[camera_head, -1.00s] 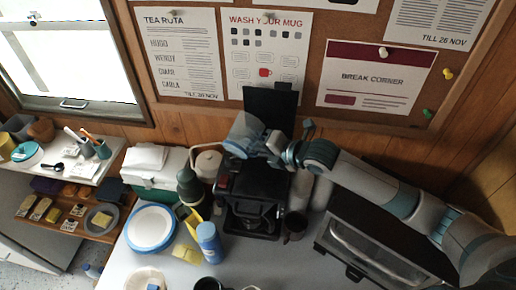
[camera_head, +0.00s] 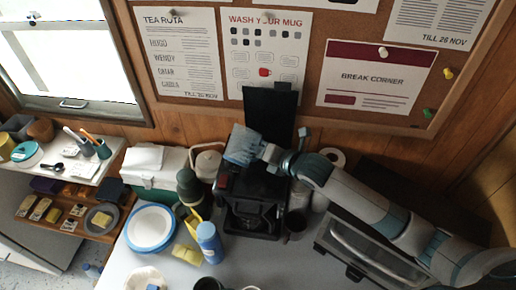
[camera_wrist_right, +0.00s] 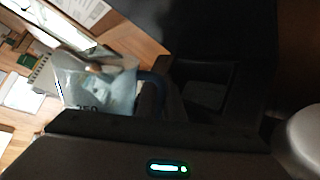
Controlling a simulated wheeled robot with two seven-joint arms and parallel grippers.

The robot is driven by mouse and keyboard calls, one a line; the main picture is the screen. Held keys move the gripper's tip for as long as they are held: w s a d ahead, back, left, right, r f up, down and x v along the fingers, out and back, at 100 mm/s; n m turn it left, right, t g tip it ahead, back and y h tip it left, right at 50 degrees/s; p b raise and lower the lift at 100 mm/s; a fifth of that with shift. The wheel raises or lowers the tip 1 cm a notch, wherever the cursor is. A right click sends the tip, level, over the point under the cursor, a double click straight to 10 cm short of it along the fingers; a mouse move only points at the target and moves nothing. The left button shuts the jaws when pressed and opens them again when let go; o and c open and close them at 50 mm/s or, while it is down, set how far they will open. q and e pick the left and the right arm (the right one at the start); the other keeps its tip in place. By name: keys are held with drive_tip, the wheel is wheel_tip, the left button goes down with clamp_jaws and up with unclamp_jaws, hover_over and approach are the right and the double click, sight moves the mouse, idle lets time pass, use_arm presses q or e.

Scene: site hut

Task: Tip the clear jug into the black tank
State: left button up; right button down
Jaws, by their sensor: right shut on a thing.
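The clear jug (camera_head: 241,145), with a bluish tint, is held in the air over the black coffee machine (camera_head: 240,190). It looks tilted, and I cannot tell if anything flows out. In the right wrist view the jug (camera_wrist_right: 103,92) shows printed markings and a blue handle (camera_wrist_right: 152,90). My right gripper (camera_head: 272,153) is shut on the jug at its handle side. The black tank seems to be at the top back of the machine, below the raised black lid (camera_head: 268,112); its opening is largely hidden by the jug and gripper. My left gripper is not in view.
A toaster oven (camera_head: 355,250) stands right of the machine, under my right arm. A blue bottle (camera_head: 209,242), a green flask (camera_head: 187,185) and plates (camera_head: 151,228) stand left. The pinboard (camera_head: 310,60) is close behind.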

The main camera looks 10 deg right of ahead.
sight(249, 135)
wheel_tip(249, 135, up, 4)
drive_tip(key=n+t+h, duration=0.1)
drive_tip(key=n+t, duration=0.2)
drive_tip(key=n, duration=0.1)
drive_tip(key=shift+f, duration=0.1)
drive_tip(key=shift+s+a+r+n+t, duration=0.15)
drive_tip(key=shift+r+n+t, duration=0.15)
drive_tip(key=shift+r+n, duration=0.1)
drive_tip(key=shift+s+a+r+n+t+b, duration=0.15)
drive_tip(key=shift+s+a+n+t+b, duration=0.2)
drive_tip(key=shift+n+b, duration=0.45)
drive_tip(key=shift+r+t+h, duration=0.3)
drive_tip(key=shift+r+t, duration=0.05)
drive_tip(key=shift+r, duration=0.15)
drive_tip(key=shift+s+a+r+n+t, duration=0.1)
drive_tip(key=shift+s+r+n+t, duration=0.05)
drive_tip(key=shift+r+n, duration=0.2)
drive_tip(key=shift+s+a+r+n+t, duration=0.1)
drive_tip(key=shift+r+n+t, duration=0.05)
drive_tip(key=shift+r+n, duration=0.2)
